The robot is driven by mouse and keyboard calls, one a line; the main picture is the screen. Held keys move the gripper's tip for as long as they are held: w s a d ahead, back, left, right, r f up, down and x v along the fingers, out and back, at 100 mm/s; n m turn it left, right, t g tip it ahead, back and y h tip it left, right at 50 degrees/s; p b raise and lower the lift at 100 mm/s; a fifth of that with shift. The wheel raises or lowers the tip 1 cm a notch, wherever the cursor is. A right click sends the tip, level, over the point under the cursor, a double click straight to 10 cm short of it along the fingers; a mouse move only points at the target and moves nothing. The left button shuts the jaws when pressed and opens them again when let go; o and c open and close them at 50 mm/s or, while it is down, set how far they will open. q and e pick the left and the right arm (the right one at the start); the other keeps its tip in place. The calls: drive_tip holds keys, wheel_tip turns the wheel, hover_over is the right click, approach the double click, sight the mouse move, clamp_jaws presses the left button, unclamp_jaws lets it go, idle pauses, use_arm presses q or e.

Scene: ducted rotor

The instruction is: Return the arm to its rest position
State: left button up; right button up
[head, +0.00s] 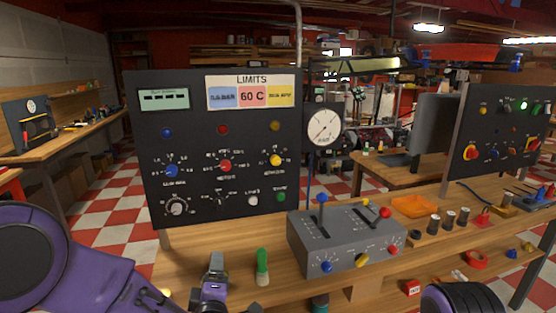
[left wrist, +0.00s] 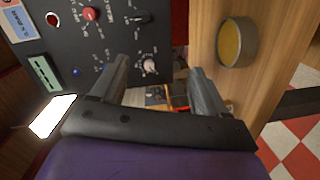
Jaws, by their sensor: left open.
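My left arm (head: 110,265) is purple and comes in from the lower left in the head view. My left gripper (head: 214,265) is near the bottom of that view, above the wooden bench, in front of the dark control panel and left of a green-handled object (head: 262,267). In the left wrist view the two grey fingers (left wrist: 161,78) stand apart with nothing held between them. Beyond them show the panel's lower edge and a white knob (left wrist: 149,66). A dark rounded part of mine shows at the bottom right of the head view; no right gripper fingers are visible.
The panel (head: 150,110) labelled LIMITS stands upright on the bench (head: 190,262). A grey lever box (head: 300,240), a gauge (head: 323,127), an orange tray (head: 415,206) and a red tape ring (head: 475,259) are to the right. A round yellow-centred tin (left wrist: 236,42) shows in the wrist view.

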use_arm(q)
drive_tip(key=s+a+f+m+g+h, duration=0.1)
drive_tip(key=s+a+f+m+g, duration=0.25)
drive_tip(key=s+f, duration=0.45)
drive_tip(key=s+a+f+m+g, duration=0.3)
drive_tip(key=s+f+m, duration=0.2)
drive_tip(key=f, duration=0.8)
drive_tip(key=s+a+f+m+g, duration=0.1)
drive_tip(key=s+a+f+g, duration=0.2)
drive_tip(key=s, duration=0.8)
drive_tip(key=s+a+f+m+g+y, duration=0.1)
drive_tip(key=s+a+f+g, duration=0.3)
drive_tip(key=s+f, duration=0.4)
drive_tip(key=s+a, duration=0.1)
drive_tip(key=s, duration=0.2)
drive_tip(key=shift+a, duration=0.25)
drive_tip(key=shift+s, duration=0.1)
